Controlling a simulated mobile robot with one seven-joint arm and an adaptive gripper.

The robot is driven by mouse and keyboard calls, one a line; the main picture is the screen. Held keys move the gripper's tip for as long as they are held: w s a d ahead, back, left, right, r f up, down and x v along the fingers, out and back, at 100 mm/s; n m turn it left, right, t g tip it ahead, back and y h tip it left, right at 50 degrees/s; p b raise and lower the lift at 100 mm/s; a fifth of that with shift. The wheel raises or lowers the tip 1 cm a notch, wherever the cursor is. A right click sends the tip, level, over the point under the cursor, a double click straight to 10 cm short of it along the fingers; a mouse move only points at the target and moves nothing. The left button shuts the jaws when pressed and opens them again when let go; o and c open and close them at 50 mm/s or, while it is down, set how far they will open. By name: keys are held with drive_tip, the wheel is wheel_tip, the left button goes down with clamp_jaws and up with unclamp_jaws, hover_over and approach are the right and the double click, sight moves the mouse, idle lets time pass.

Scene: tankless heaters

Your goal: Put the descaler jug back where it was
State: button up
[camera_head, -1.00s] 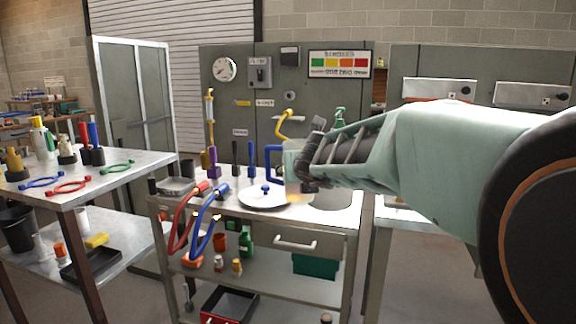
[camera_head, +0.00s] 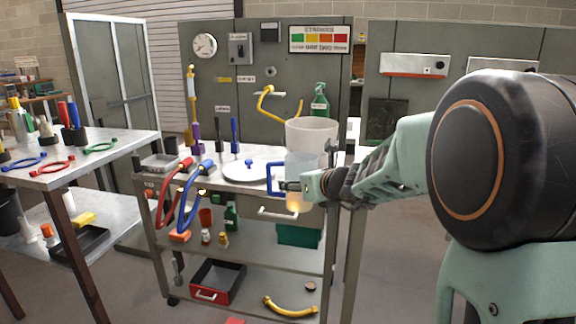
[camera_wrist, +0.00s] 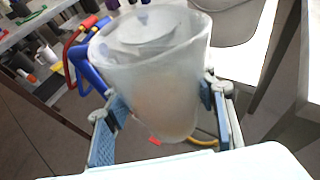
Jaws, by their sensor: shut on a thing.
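The descaler jug (camera_head: 302,167) is a cloudy, see-through jug with a blue handle (camera_head: 271,179) on its left and an amber tint near its base. My gripper (camera_head: 291,187) is shut on its body from the right. The jug is upright, in front of the right part of the cart, at about drawer height. In the wrist view the jug (camera_wrist: 155,75) fills the middle, with a finger of my gripper (camera_wrist: 160,108) on each side. Its open rim faces the camera. The blue handle shows at left there.
The cart top (camera_head: 217,183) bears a white round plate (camera_head: 240,172), red and blue hoses, and a large whitish bucket (camera_head: 312,131) at its right end. A green spray bottle (camera_head: 320,103) stands behind the bucket. A drawer handle (camera_head: 278,213) juts out just below the jug.

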drive_tip(key=s+d+f+n+g+y, duration=0.2)
drive_tip(key=s+d+f+n+y, duration=0.15)
drive_tip(key=s+f, duration=0.45)
drive_tip(key=s+d+f+n+g+y, duration=0.1)
drive_tip(key=s+f+n+g+y, duration=0.1)
drive_tip(key=s+f, duration=0.5)
drive_tip(key=s+n+y+p, duration=0.1)
drive_tip(key=s, duration=0.1)
drive_tip(key=shift+s+g, duration=0.3)
drive_tip(key=shift+g, duration=0.1)
